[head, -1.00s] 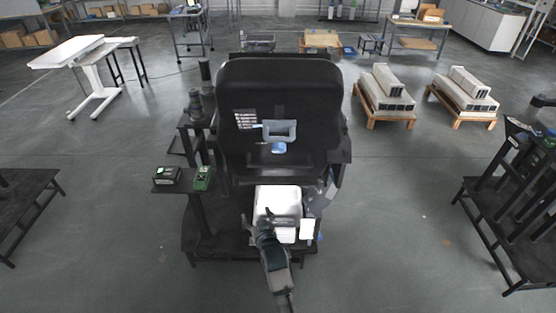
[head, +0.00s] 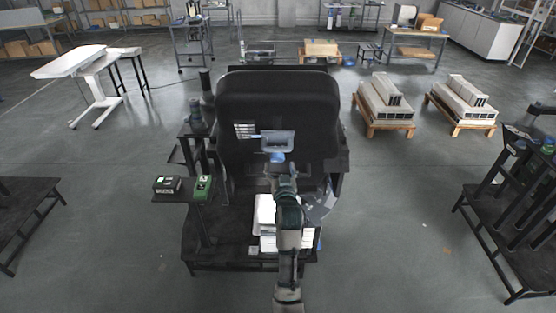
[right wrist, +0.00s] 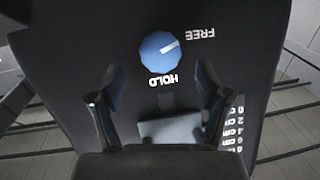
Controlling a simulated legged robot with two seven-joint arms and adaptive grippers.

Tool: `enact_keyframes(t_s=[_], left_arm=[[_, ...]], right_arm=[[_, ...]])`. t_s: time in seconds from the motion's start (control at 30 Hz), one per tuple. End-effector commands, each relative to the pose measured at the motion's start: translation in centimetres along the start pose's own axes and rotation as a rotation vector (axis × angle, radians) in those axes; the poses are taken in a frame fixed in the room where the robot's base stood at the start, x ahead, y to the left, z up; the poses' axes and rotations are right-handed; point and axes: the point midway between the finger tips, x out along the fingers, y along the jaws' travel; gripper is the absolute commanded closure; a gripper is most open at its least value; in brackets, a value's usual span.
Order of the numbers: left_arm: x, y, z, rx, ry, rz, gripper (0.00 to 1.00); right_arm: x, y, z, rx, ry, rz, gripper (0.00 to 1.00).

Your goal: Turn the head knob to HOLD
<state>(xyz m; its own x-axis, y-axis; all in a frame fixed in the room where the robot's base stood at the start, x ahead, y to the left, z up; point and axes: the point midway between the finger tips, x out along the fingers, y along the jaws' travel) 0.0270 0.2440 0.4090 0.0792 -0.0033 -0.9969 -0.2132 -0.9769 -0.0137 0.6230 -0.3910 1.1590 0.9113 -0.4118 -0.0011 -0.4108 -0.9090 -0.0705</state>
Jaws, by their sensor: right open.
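The blue knob (head: 277,157) is low on the front of the large black column head (head: 277,105). In the right wrist view the knob (right wrist: 161,50) has a white pointer line aimed at the FREE label (right wrist: 201,33). The HOLD label (right wrist: 163,79) is beside the knob, below it in this upside-down view. My right gripper (head: 283,177) is just below the knob in the head view. In the right wrist view its fingers (right wrist: 160,82) are spread apart and empty, short of the knob and not around it. My left gripper is not in view.
A grey bracket (head: 278,141) sits above the knob, and it shows between the fingers in the right wrist view (right wrist: 172,130). A white box (head: 264,215) lies below, partly behind my arm. A side shelf (head: 184,191) holds two small devices. Dark stands flank the column.

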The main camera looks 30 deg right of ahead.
Motion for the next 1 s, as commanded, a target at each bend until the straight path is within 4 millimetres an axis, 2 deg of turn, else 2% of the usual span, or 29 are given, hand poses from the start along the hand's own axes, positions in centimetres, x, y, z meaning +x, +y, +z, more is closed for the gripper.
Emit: enact_keyframes(t_s=[0.1,0.23,0.4,0.63,0.87,1.0], left_arm=[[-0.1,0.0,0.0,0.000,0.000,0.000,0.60],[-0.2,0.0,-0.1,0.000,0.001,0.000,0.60],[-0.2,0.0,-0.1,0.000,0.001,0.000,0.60],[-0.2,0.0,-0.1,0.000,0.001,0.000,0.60],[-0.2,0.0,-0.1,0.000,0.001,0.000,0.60],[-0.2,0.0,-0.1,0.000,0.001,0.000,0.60]], right_arm=[[2.2,0.1,-0.1,0.000,0.000,0.001,0.24],[3.7,0.0,-0.1,0.000,0.000,0.000,0.24],[4.4,0.1,0.0,0.000,0.001,0.000,0.24],[4.5,0.0,0.0,0.000,0.000,0.000,0.24],[4.5,0.0,0.0,0.000,0.000,0.000,0.81],[4.5,0.0,0.0,0.001,0.000,-0.001,0.84]])
